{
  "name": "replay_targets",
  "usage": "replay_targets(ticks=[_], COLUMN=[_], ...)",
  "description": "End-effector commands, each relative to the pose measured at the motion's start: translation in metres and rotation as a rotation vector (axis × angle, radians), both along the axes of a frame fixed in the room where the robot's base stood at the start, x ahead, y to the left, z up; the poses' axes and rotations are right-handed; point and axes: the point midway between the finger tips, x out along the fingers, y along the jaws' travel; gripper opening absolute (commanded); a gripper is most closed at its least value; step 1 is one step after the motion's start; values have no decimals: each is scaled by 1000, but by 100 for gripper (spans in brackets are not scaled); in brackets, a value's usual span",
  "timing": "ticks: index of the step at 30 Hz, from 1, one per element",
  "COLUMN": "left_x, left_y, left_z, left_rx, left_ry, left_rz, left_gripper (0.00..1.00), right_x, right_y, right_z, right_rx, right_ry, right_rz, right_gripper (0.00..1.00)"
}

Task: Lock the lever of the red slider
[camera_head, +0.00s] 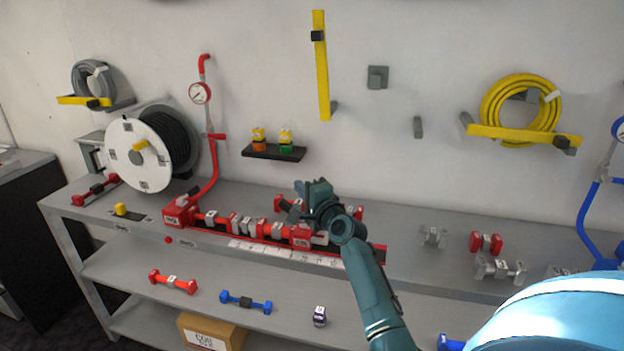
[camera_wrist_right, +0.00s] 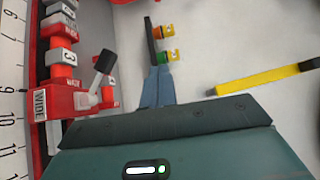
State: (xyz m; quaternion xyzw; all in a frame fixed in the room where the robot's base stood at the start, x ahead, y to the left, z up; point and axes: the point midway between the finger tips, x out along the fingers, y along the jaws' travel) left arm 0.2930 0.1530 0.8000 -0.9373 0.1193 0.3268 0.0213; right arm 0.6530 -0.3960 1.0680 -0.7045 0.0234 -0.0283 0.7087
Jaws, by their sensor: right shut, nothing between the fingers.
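The red slider marked WIDE (camera_wrist_right: 58,103) sits on the red rail beside a numbered white scale. Its lever has a pale arm and a black grip (camera_wrist_right: 105,61), tilted up from the slider. In the head view the red slider (camera_head: 300,236) is toward the right part of the rail, and its lever is not clearly made out. My right gripper (camera_head: 316,189) is above and just behind the slider. In the wrist view its fingers (camera_wrist_right: 157,85) are shut and empty, a short gap to the right of the black grip. My left gripper is out of view.
Grey and red fittings fill the rail (camera_head: 368,254) left of the slider, up to the red end block (camera_head: 178,212). The lower shelf (camera_head: 215,290) holds several loose fittings.

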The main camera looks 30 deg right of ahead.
Motion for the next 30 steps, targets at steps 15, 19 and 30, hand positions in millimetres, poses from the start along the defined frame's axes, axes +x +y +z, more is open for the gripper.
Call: replay_targets(ticks=[15,19,30], left_x=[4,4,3], left_y=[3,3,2], left_z=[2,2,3], left_rx=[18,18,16], left_ry=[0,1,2], left_rz=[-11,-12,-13], left_gripper=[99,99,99], right_x=[-45,-45,-45], right_y=[15,14,15], right_z=[31,31,31], right_rx=[0,0,-1], right_ry=[1,2,1], right_rz=[-2,-2,-1], right_gripper=[0,0,0])
